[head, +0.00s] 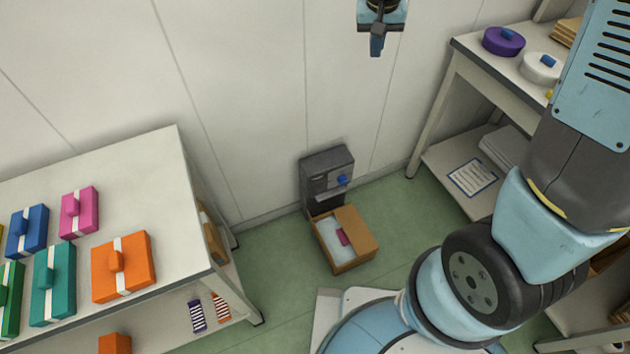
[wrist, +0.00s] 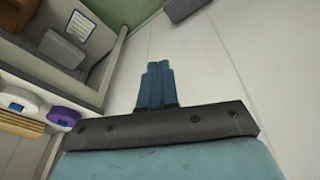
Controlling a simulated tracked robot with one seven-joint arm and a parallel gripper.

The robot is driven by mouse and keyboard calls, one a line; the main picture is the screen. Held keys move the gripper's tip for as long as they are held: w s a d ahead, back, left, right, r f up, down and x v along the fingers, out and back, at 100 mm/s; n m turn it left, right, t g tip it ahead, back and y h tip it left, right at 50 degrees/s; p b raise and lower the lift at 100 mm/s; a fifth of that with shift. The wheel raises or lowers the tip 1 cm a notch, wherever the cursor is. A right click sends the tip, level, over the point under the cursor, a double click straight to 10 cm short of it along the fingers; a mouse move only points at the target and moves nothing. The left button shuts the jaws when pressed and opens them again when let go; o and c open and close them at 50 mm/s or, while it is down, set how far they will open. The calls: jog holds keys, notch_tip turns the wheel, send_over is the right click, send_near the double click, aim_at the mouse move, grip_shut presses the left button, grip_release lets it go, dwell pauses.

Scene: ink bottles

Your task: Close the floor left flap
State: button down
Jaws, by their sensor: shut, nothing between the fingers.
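An open cardboard box (head: 352,264) sits on the green floor in the head view, in front of a dark grey machine. A brown flap (head: 358,228) lies over its right part. The left part is uncovered and shows a pale inside with a small pink item (head: 343,237). I cannot clearly make out the left flap. My gripper (head: 377,46) is high up at the top of the head view, far above the box, by the wall. Its two blue fingers are together and empty in the wrist view (wrist: 156,70). The box is not in the wrist view.
The grey machine (head: 325,172) with a blue knob stands against the wall behind the box. A shelf unit (head: 480,75) with round containers is on the right. Green floor lies around the box.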

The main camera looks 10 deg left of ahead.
jog(key=a+f+n+h, duration=0.1)
jog(key=a+f, duration=0.6)
jog(key=f, duration=0.4)
jog(key=a+f+g, duration=0.1)
jog(key=a+f, duration=0.5)
jog(key=f, duration=0.5)
jog(key=a+f+n+h, duration=0.1)
jog(key=a+f, duration=0.6)
jog(key=f, duration=0.4)
jog(key=s+f+n+h, duration=0.1)
jog(key=s+f, duration=0.5)
jog(key=f, duration=0.6)
jog(key=s+f+n+t, duration=0.1)
jog(key=s+f, duration=0.5)
jog(key=f, duration=0.5)
jog(key=s+f+n+h, duration=0.1)
jog(key=s+f, duration=0.4)
jog(key=f, duration=0.7)
jog(key=w+d+f, duration=0.4)
jog(key=d+f, duration=0.3)
jog(key=f, duration=0.1)
jog(key=shift+d, duration=0.15)
